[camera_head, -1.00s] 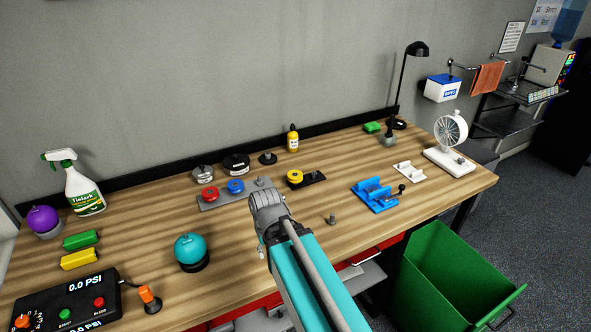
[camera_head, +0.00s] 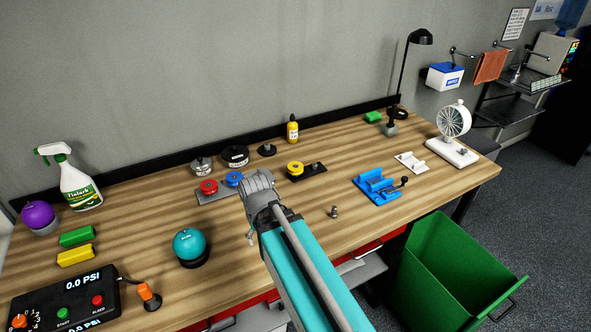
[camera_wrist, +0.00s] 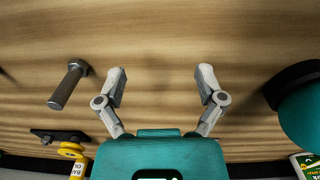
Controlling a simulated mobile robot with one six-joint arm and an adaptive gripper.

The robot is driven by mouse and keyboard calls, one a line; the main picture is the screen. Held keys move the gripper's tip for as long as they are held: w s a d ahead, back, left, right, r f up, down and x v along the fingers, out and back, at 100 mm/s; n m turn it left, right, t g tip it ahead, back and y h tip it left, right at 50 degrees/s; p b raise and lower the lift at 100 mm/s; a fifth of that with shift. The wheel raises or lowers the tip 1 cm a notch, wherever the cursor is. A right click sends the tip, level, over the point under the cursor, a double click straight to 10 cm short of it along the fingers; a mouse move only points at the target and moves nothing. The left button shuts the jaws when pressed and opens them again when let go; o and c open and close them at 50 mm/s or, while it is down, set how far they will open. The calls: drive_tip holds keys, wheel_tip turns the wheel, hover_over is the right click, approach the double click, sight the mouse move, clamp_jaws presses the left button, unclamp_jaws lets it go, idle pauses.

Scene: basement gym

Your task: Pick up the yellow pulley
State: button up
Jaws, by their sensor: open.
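The yellow pulley (camera_head: 295,168) sits at the left end of a small black plate (camera_head: 316,170) toward the back of the wooden workbench.
A grey plate (camera_head: 207,197) holds a red pulley (camera_head: 209,187) and a blue pulley (camera_head: 234,179) beside my arm. A metal pin (camera_head: 334,212) stands right of the arm; a teal ball (camera_head: 189,243) is at left. A blue vise-like fixture (camera_head: 377,187) stands farther right.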

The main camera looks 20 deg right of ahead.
sight(290, 168)
drive_tip(key=w+d+n+h+b, duration=0.1)
drive_tip(key=w+d+n+h, duration=0.1)
drive_tip(key=w+n, duration=0.1)
drive_tip(key=w+d+n+h+b, duration=0.1)
drive_tip(key=w+d+n+h, duration=0.1)
drive_tip(key=w, duration=0.3)
drive_tip(key=w+d+n+h+b, duration=0.1)
drive_tip(key=w+d+n+h, duration=0.1)
drive_tip(key=w+n, duration=0.1)
drive_tip(key=shift+w+d+f+n+b, duration=0.1)
drive_tip(key=shift+w+f+n+b, duration=0.25)
drive_tip(key=shift+w, duration=0.3)
drive_tip(key=w+n+h, duration=0.1)
drive_tip(key=w, duration=0.1)
drive_tip(key=w+d+r+n+h+b, duration=0.1)
drive_tip(key=w+n, duration=0.1)
drive_tip(key=w+n+h, duration=0.1)
drive_tip(key=w, duration=0.1)
drive_tip(key=shift+w+d+r+n+h+b, duration=0.25)
drive_tip(key=shift+d+r+n+h+b, duration=0.05)
drive_tip(key=shift+r+n+h+b, duration=0.1)
drive_tip(key=w+r+n+h, duration=0.1)
drive_tip(key=w+r+n+h+b, duration=0.1)
drive_tip(key=w, duration=0.1)
drive_tip(key=w+r+n+h, duration=0.1)
drive_tip(key=w+n, duration=0.1)
drive_tip(key=shift+w+d, duration=0.1)
drive_tip(key=shift+w+r+n+h, duration=0.25)
drive_tip(key=shift+n+h, duration=0.05)
drive_tip(key=shift+n, duration=0.05)
